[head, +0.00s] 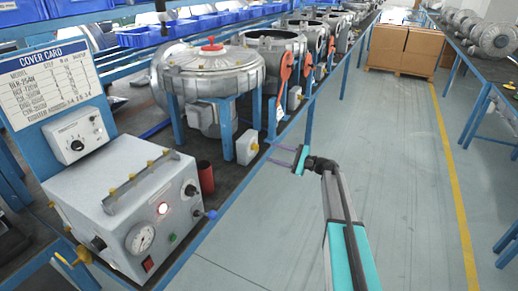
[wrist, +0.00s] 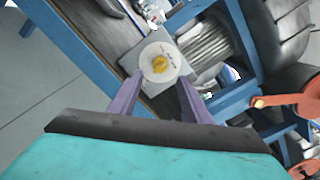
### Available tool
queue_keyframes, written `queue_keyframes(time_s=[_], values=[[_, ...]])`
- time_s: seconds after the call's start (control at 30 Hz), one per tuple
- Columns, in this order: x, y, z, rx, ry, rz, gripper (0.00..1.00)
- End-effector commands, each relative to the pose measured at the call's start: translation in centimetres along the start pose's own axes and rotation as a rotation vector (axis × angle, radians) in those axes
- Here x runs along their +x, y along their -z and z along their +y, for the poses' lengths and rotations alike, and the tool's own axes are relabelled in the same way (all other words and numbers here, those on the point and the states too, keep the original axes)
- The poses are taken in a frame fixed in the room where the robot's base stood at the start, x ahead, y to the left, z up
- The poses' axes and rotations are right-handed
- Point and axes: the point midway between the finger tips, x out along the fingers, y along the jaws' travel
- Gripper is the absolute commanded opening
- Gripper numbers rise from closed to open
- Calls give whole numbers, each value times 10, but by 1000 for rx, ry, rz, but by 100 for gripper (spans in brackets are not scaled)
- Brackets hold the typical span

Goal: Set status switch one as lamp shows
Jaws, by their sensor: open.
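A grey switch box (head: 247,146) with a yellow knob on its right face sits at the bench edge, below the nearest blower (head: 207,72). In the wrist view its round white dial plate and yellow knob (wrist: 159,64) lie ahead, between my fingertips in the picture. The knob's exact setting is too small to read. My gripper (head: 270,154) is open and empty, its two purple fingers pointing at the box from the right, apparently a little short of it.
The control box also carries a pressure gauge (head: 140,239), a blue-tipped lever and a red switch. A dial box (head: 77,135) hangs under the cover card (head: 45,78). Another similar box (head: 295,97) stands farther along. The aisle floor (head: 400,170) is clear.

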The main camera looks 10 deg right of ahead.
Motion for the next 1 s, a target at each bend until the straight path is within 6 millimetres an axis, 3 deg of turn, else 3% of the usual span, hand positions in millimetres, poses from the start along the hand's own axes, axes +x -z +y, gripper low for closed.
queue_keyframes(time_s=[0.2,0.5,0.97,1.0], values=[[33,-1,-2,-1,-1,-2,44],[68,0,-1,-1,0,0,44],[76,0,0,-1,1,1,44],[75,0,0,-1,1,1,39]])
